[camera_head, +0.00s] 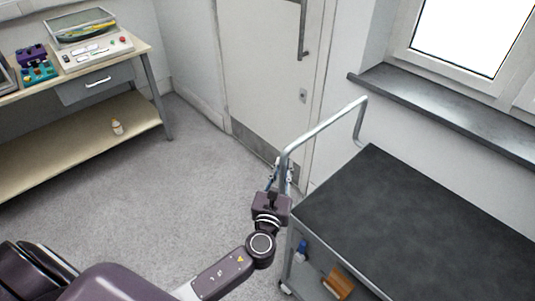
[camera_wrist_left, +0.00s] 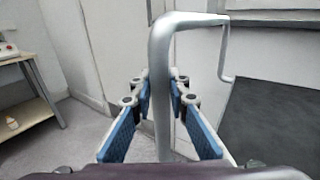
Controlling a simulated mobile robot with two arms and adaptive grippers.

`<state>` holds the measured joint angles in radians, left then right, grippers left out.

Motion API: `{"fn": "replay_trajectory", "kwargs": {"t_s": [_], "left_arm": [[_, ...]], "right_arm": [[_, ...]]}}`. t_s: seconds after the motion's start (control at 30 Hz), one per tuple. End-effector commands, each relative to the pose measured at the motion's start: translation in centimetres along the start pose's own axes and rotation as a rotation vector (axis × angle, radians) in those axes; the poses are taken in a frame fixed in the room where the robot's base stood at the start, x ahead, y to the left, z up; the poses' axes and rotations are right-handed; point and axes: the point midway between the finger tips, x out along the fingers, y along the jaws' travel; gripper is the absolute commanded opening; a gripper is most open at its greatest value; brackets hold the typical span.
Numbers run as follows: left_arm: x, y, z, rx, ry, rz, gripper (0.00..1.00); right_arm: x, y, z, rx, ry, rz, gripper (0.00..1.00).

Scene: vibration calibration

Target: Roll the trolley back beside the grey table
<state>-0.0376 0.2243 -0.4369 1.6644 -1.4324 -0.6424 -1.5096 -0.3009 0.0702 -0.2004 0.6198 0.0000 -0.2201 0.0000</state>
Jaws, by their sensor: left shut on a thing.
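The trolley (camera_head: 420,215) has a dark top and a silver tube handle (camera_head: 325,125) rising at its left end; it stands at the right of the head view, close to the wall under the window. My left gripper (camera_head: 280,178) is shut on the upright of this handle. In the left wrist view the blue-padded fingers (camera_wrist_left: 160,115) lie on both sides of the handle tube (camera_wrist_left: 161,75). A table with a light wooden top (camera_head: 142,45) and a grey drawer stands at the upper left, apart from the trolley. My right gripper is not in view.
A door (camera_head: 255,70) and a window sill (camera_head: 440,105) lie behind the trolley. A bottle (camera_head: 117,127) stands on the table's lower shelf. A blue item (camera_head: 301,250) and an orange-brown item (camera_head: 338,283) are on the trolley's lower level. The grey floor (camera_head: 160,200) between is clear.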

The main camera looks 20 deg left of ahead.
Motion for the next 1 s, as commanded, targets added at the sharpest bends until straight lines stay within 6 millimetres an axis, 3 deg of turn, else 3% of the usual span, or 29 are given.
{"fn": "replay_trajectory", "kwargs": {"t_s": [0.1, 0.3, 0.83, 0.87, 1.0], "left_arm": [[-1.2, -1.8, -0.2, -0.002, 0.004, -0.001, 0.00], [-2.3, -3.4, -0.1, -0.001, 0.003, 0.001, 0.00], [-2.8, -4.2, -0.2, 0.000, 0.004, -0.004, 0.00], [-2.8, -4.2, -0.3, 0.000, 0.004, -0.004, 0.18], [-2.8, -4.2, -0.2, 0.000, 0.004, -0.003, 0.34]], "right_arm": [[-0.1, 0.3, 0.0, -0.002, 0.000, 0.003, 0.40], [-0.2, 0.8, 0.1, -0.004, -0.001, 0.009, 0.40], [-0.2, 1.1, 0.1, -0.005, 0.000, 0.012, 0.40], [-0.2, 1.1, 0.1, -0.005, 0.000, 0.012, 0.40], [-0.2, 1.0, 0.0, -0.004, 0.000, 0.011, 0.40]]}}
